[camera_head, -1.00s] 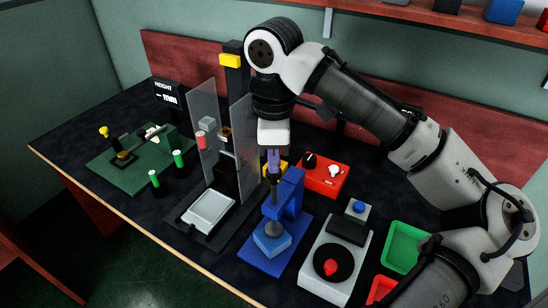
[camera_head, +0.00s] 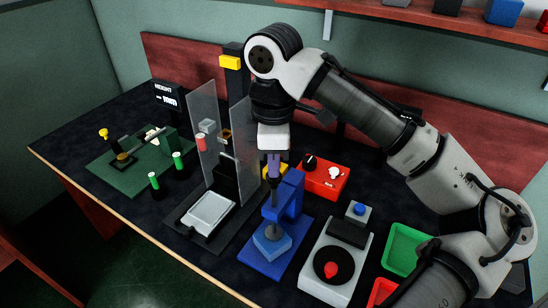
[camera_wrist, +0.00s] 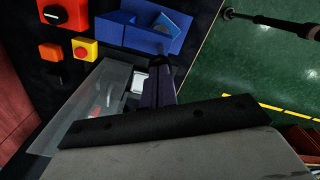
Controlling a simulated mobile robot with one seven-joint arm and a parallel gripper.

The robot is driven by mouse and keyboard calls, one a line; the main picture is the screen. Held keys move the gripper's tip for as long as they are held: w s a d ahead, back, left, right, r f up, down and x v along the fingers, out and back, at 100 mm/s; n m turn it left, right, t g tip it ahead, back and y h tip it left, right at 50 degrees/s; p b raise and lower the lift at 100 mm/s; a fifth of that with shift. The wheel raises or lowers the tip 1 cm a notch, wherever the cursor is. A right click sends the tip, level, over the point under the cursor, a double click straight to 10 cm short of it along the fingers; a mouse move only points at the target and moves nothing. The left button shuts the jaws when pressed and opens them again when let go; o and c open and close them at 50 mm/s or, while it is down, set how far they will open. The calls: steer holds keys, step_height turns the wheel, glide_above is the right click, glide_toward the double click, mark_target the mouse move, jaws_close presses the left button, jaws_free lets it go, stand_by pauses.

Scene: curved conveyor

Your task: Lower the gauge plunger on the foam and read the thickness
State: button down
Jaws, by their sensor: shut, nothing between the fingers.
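The blue gauge stand (camera_head: 292,192) stands at the front middle of the bench. A light blue foam block (camera_head: 272,243) lies on its base. The plunger (camera_head: 270,205) is upright above the foam, and its foot appears to rest on the block. My gripper (camera_head: 273,174) points down over the plunger's dark top, fingers shut and empty. It seems to touch that top, but the contact is too small to confirm. In the wrist view my fingers (camera_wrist: 158,88) are together, with the stand (camera_wrist: 125,30) and foam (camera_wrist: 165,25) beyond them. I see no readable thickness value on the stand.
A black HEIGHT display (camera_head: 167,95) stands at the back left; its figures are unclear. Transparent panels (camera_head: 202,130) stand close left of my gripper. A red box with knobs (camera_head: 325,177), a white turntable unit (camera_head: 335,260) and a green tray (camera_head: 403,248) are at right.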

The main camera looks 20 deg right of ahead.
step_height(320, 180, up, 8)
steer(key=p, duration=0.8)
stand_by(0.3)
